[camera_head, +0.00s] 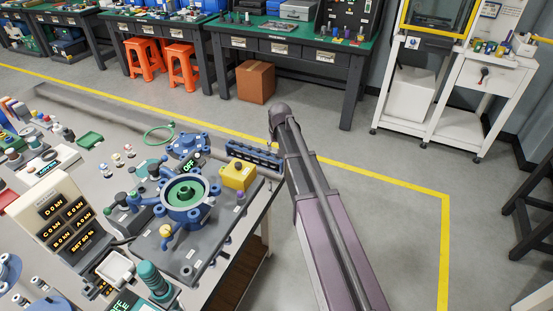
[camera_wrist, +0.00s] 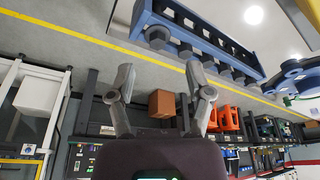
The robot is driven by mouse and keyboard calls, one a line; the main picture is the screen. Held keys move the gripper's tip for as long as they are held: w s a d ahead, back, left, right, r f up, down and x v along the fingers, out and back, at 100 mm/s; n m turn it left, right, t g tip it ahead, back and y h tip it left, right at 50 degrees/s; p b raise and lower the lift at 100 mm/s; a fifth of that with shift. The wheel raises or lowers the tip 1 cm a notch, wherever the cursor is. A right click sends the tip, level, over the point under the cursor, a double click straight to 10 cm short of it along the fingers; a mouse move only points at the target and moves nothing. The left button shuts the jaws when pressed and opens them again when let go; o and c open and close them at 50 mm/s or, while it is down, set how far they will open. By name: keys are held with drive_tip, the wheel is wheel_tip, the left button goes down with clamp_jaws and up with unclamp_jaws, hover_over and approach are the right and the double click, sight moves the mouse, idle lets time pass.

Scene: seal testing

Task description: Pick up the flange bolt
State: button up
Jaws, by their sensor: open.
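My gripper (camera_wrist: 159,69) is open in the wrist view, with two grey fingers spread apart and nothing between them. A blue rack (camera_wrist: 215,45) with a row of slots is above and to the right of the fingertips in that view. Several grey bolts with flanged heads stick out along it; the nearest flange bolt (camera_wrist: 186,51) is close to the right fingertip but apart from it. In the head view the rack (camera_head: 254,153) lies at the bench's right edge, beside my arm. My gripper cannot be made out there.
A blue round fixture with a green centre (camera_head: 185,193) and a yellow block (camera_head: 238,174) stand close to the rack. A control panel (camera_head: 66,219) is at the left. A cardboard box (camera_head: 255,82) is under the far bench. The floor right of my arm is clear.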

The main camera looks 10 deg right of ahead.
sight(277, 159)
drive_tip(key=shift+b+x, duration=2.15)
drive_tip(key=shift+x, duration=0.25)
drive_tip(key=shift+w+d, duration=0.1)
clamp_jaws()
